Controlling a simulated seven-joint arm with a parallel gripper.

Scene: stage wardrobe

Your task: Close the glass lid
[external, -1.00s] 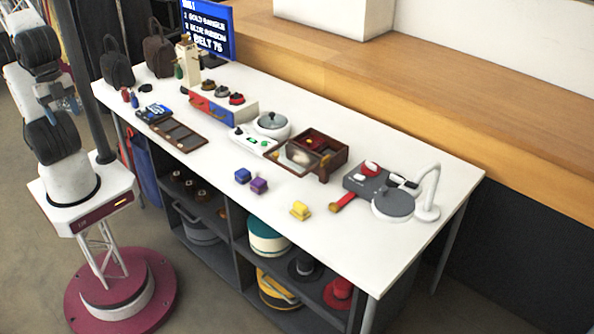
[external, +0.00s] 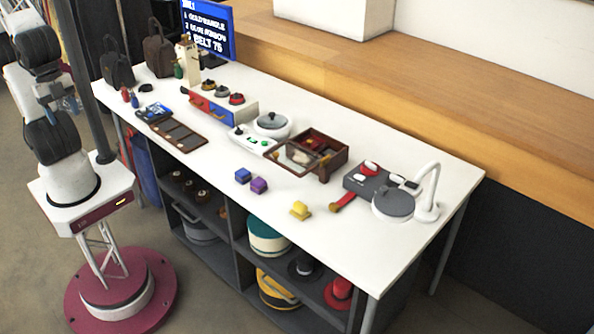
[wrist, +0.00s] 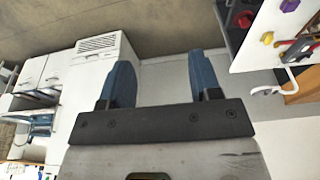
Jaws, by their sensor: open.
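A dark wooden box (external: 337,162) stands on the white table, right of the middle. Its glass lid (external: 285,160), a pane in a wooden frame, is swung open on the box's left side. Small red and pale things show in or through the box and glass, too small to name. My gripper (external: 68,104) is at the far left, beyond the table's left end and well away from the box. In the wrist view my gripper (wrist: 160,62) has its two blue fingers wide apart with nothing between them.
A round pot (external: 271,126) with a knobbed lid stands left of the box. Blue and purple blocks (external: 251,180), a yellow block (external: 300,209) and a grey round device (external: 393,204) with a white lamp (external: 430,195) are nearby. A dark pole (external: 88,90) stands close beside my arm.

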